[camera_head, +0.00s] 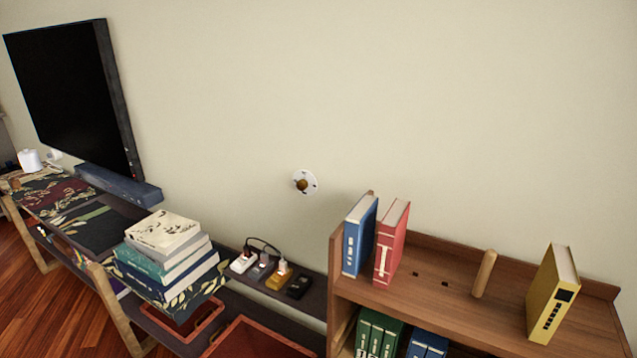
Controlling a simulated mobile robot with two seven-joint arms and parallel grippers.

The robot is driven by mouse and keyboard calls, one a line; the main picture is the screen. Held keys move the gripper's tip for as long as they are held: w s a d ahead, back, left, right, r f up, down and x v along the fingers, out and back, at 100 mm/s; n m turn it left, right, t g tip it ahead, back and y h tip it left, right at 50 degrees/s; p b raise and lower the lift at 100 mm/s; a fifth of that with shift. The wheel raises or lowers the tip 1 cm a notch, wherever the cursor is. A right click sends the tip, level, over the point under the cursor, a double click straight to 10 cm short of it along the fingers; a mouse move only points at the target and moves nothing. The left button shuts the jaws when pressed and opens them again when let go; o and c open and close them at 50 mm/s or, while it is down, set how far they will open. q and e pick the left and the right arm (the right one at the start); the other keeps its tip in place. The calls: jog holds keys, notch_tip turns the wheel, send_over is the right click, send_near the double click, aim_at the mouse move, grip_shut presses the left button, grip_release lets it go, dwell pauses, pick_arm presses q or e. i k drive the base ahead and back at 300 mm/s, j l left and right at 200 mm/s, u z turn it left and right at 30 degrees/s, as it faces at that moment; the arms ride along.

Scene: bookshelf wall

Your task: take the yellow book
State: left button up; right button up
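The yellow book (550,297) stands upright at the right end of the top of a wooden bookshelf (425,299). Its spine faces me and its cream page edges show on top. Nothing touches it. Neither of my grippers shows in the head view.
A blue book (359,237) and a red book (390,243) stand upright at the shelf top's left end. A wooden peg (484,274) rises left of the yellow book. A book stack (168,257) lies on the low console to the left.

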aim_at(556, 284)
jog(key=z, duration=1.65)
jog(key=i+l, duration=0.1)
jog(key=l, duration=0.35)
jog(key=i+l, duration=0.1)
jog(key=l, duration=0.35)
jog(key=i+l+u, duration=0.1)
jog(key=l+u, duration=0.35)
jog(key=l, duration=0.45)
